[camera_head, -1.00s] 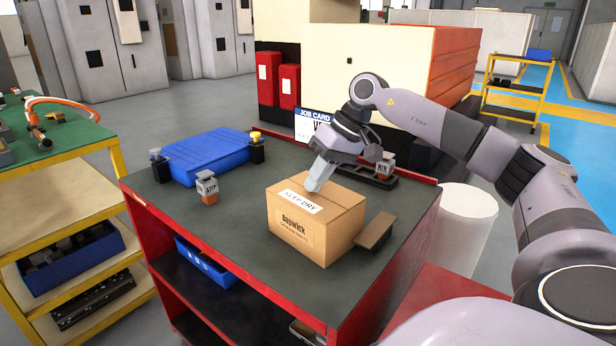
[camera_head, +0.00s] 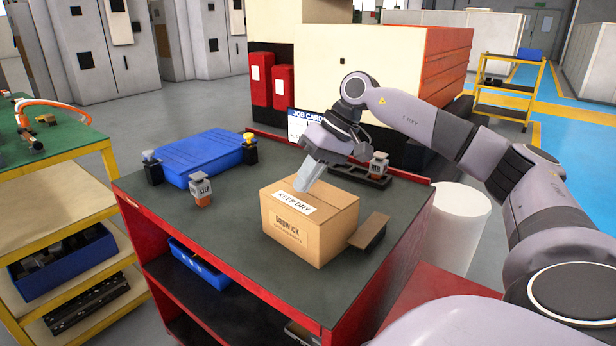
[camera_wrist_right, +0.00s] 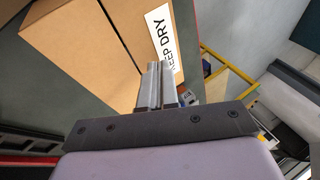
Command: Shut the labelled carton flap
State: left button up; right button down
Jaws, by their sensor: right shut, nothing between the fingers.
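The brown carton (camera_head: 310,230) stands on the dark top of a red cart. Its top looks flat, and the flap with the white "KEEP DRY" label (camera_head: 296,202) lies level with the rest of the top. The label (camera_wrist_right: 164,38) also shows in the right wrist view, beside a seam across the carton top. My right gripper (camera_head: 301,190) is shut and empty, its fingertips just behind the label, at or just above the carton top. Whether they touch is unclear. Its closed fingers (camera_wrist_right: 157,84) show in the right wrist view. My left gripper is out of view.
A brown block (camera_head: 370,231) stands close to the carton's right side.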

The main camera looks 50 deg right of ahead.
jog(key=v, duration=0.7)
jog(key=shift+r, duration=0.1)
